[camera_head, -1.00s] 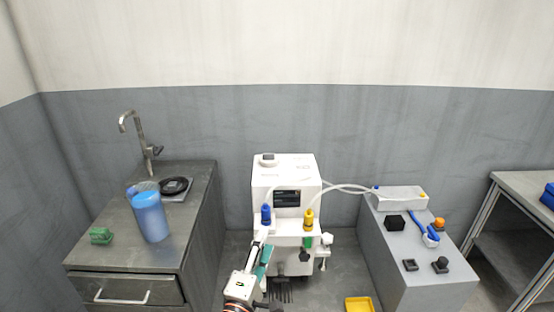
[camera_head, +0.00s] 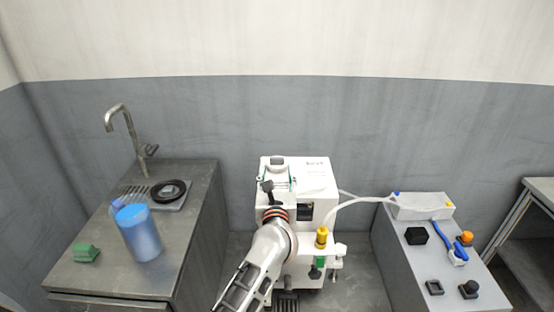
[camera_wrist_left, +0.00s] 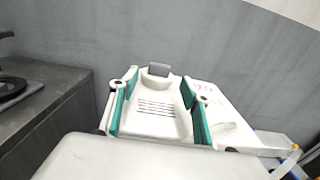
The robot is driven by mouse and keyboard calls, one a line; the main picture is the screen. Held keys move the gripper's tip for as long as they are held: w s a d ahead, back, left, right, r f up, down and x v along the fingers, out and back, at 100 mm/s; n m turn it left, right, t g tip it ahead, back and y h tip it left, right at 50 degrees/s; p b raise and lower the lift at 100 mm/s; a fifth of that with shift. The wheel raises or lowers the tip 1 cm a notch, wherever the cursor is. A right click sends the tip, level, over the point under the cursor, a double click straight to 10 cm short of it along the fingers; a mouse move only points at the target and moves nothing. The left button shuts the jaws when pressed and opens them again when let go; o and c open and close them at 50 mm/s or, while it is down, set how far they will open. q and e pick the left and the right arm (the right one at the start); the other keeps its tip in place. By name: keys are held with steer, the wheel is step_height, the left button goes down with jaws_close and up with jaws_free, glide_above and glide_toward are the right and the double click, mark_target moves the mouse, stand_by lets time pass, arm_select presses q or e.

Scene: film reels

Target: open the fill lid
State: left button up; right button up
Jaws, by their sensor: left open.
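The white machine (camera_head: 318,180) stands at the middle against the grey wall. Its fill lid (camera_head: 278,161), a small pale cap with a grey tab, sits at the top left of the machine. The lid also shows in the left wrist view (camera_wrist_left: 157,76), apparently down. My left gripper (camera_head: 278,172) is open over the machine's top, pointing away from me. Its teal-lined fingers lie to the left and right of the lid's near side in the left wrist view (camera_wrist_left: 158,84). I cannot tell whether they touch it. My right gripper is not in view.
A counter (camera_head: 95,270) with a tap (camera_head: 125,125), blue container (camera_head: 138,235) and green sponge (camera_head: 86,253) is at left. A grey bench (camera_head: 440,262) with a white box (camera_head: 422,206) is at right. A hose (camera_head: 360,201) runs between the machine and that box.

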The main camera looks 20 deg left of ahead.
mark_target(277, 160)
arm_select(q)
steer(key=x, duration=0.6)
steer(key=shift+w+a, duration=0.1)
steer(key=shift+w, duration=0.1)
jaws_close()
